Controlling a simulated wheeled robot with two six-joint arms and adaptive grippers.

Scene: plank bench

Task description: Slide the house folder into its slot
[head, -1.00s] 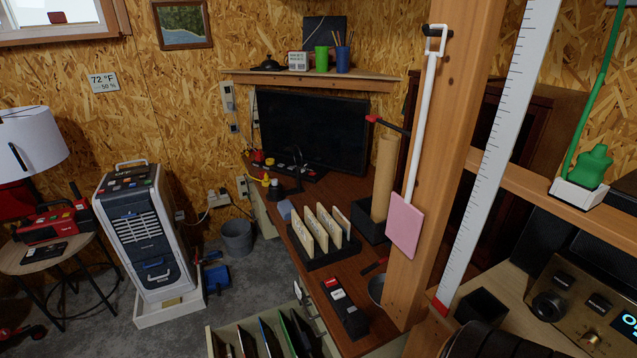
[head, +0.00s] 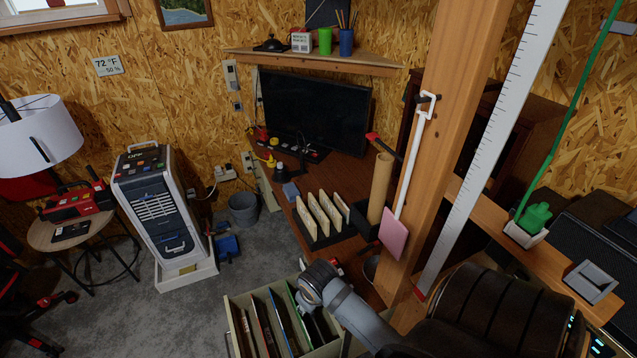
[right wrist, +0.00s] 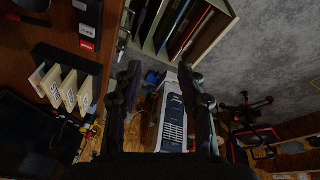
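A pulled-out cream drawer (head: 231,318) at the bottom of the head view holds several upright folders, among them a red one (head: 265,329), a blue one (head: 279,322) and a green one (head: 297,306). I cannot tell which is the house folder; no label is readable. The drawer (right wrist: 218,33) also shows at the top of the right wrist view. My right gripper (right wrist: 161,78) is open, with nothing between its fingers. My right arm crosses the drawer's right side in the head view and hides part of it. My left gripper is not in view.
A black rack (head: 319,243) with several cream dividers (head: 318,220) stands on the desk beside a cardboard tube (head: 379,188). A wooden post (head: 446,100) rises right of the desk. A white and grey machine (head: 158,215) stands left; grey floor lies between.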

